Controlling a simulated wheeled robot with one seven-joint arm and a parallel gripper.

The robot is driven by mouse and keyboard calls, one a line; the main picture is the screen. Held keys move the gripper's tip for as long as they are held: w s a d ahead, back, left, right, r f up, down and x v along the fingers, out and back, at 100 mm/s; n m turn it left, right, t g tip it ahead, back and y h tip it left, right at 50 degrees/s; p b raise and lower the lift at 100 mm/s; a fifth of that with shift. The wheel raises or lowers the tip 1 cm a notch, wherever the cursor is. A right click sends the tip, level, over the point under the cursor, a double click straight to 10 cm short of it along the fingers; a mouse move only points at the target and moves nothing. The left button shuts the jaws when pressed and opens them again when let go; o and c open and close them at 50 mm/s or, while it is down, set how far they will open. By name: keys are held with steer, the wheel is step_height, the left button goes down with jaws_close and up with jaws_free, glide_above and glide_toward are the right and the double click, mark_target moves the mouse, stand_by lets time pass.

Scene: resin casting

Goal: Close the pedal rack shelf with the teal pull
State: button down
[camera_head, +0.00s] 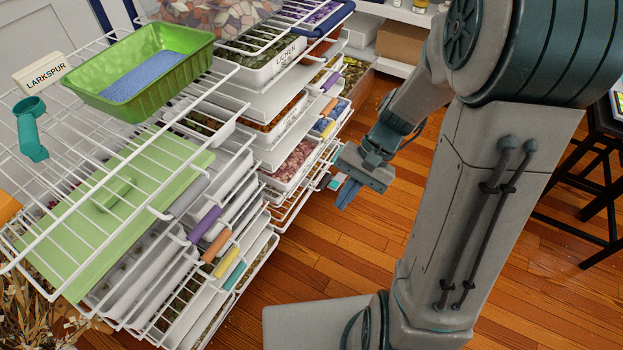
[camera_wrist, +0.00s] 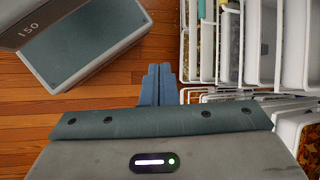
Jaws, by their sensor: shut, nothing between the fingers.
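My gripper (camera_head: 348,194) is shut and empty, held low above the wooden floor, just right of the far wire rack. Its blue fingers also show together in the wrist view (camera_wrist: 158,85). A small teal pull (camera_head: 335,182) sits on a low wire shelf (camera_head: 290,207) of that far rack, close to the left of my fingers; I cannot tell whether they touch. Another teal pull (camera_head: 234,275) is on a low shelf of the near rack. Neither rack shows a name I can read as pedal.
The near rack's upper wire shelf reaches out with a green tray (camera_head: 150,95), a teal scoop (camera_head: 30,125) and a LARKSPUR label (camera_head: 40,73). Purple, orange and yellow pulls mark other shelves. Wooden floor (camera_head: 360,250) is open between the racks and a dark stool (camera_head: 590,180).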

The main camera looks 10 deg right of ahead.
steer(key=w+d+f+m+t+y, duration=0.1)
steer(key=w+f+m+t+y, duration=0.2)
steer(key=w+f+m+y, duration=0.6)
steer(key=m+t+p, duration=0.1)
steer(key=m+t, duration=1)
glide_toward(303, 179)
steer(key=b+x, duration=0.3)
steer(key=x, duration=0.4)
stand_by(0.4)
